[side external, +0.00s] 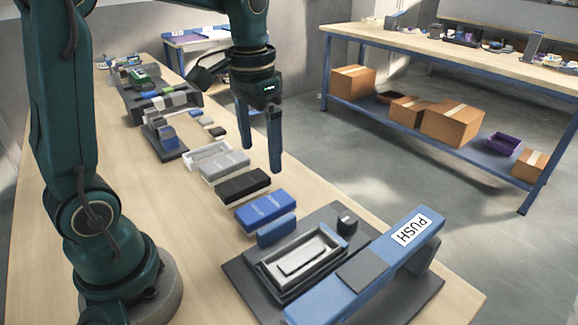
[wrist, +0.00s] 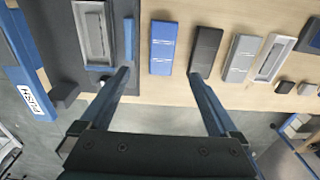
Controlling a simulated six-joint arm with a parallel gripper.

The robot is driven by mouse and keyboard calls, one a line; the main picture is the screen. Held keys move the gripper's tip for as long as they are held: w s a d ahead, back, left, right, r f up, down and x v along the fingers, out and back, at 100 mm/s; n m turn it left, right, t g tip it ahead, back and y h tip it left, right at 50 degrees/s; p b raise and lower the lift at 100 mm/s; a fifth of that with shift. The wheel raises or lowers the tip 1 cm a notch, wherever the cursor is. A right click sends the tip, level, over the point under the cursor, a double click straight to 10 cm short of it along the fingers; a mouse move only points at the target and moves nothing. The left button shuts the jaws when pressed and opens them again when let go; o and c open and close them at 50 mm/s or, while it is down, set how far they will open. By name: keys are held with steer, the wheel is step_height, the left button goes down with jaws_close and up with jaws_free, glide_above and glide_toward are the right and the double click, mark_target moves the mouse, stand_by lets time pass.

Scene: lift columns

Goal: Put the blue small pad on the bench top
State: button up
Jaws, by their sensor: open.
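The blue small pad (side external: 196,113) lies on the wooden bench top (side external: 165,215) in the side view. In the wrist view this row is at the right edge, and I cannot clearly make out the blue one there. My gripper (side external: 261,158) is open and empty, pointing down above the bench's right side. In the wrist view its fingertips (wrist: 159,73) straddle the near end of a large blue pad (wrist: 163,47).
Large black (side external: 243,186) and grey (side external: 225,163) pads and a white tray (side external: 206,155) lie beyond the large blue pad. A press with a blue PUSH lever (side external: 370,262) stands at the near end. Racks and holders (side external: 160,98) crowd the far end. The left bench is clear.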

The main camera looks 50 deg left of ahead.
steer(key=s+d+t, duration=0.5)
steer(key=s, duration=0.5)
steer(key=shift+d+r, duration=0.2)
steer(key=shift+d, duration=0.15)
